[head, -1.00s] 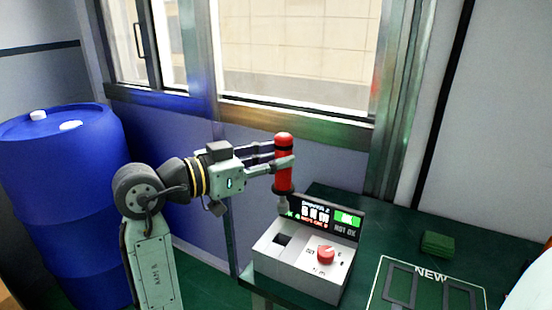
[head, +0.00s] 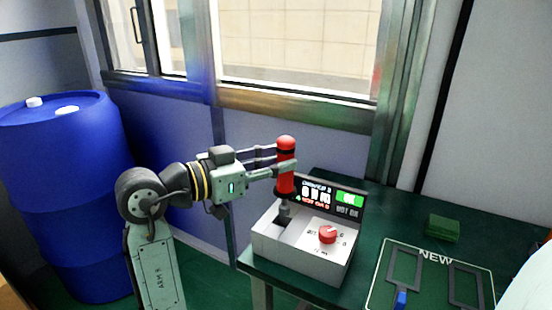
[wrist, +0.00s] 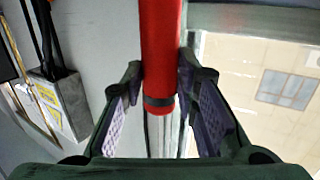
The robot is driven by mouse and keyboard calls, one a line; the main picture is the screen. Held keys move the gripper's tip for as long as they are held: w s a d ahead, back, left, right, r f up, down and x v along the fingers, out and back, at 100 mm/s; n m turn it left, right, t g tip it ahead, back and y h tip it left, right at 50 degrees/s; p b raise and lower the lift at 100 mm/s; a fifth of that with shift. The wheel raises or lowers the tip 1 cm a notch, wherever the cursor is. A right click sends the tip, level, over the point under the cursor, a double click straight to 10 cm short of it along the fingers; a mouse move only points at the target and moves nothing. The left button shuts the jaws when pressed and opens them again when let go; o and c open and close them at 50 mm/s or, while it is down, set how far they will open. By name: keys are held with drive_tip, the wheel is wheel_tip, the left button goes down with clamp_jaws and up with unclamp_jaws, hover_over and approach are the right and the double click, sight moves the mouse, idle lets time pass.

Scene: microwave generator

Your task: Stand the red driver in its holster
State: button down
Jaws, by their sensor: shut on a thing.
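The red driver (head: 286,178) is upright in my gripper (head: 285,160), with a black band low on its body and a dark grey tip pointing down. In the wrist view the red driver (wrist: 160,45) runs between the two fingers of my gripper (wrist: 160,85), which are shut on it. Below it is a light grey box (head: 300,262) with a dark square opening (head: 281,221) in its top. The driver's tip overlaps the back of this opening in the head view; I cannot tell whether it is above or inside. No thing is clearly marked as the holster.
The box has a red knob (head: 327,234) and a display (head: 335,196) behind, reading "NOT OK". It stands on a dark green table (head: 385,225) with a green block (head: 442,228), a frame marked "NEW" (head: 436,256) and a blue piece (head: 401,299). A blue barrel (head: 60,190) stands left.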

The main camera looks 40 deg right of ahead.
sight(275, 194)
drive_tip(key=shift+f, duration=0.5)
drive_tip(key=shift+r, duration=0.25)
drive_tip(key=shift+a+f, duration=0.2)
drive_tip(key=shift+a, duration=0.15)
drive_tip(key=shift+f+b, duration=2.2)
drive_tip(key=shift+f, duration=0.55)
drive_tip(key=shift+f+b, duration=0.35)
drive_tip(key=shift+b, duration=0.1)
drive_tip(key=shift+f, duration=0.15)
drive_tip(key=c, duration=1.2)
unclamp_jaws()
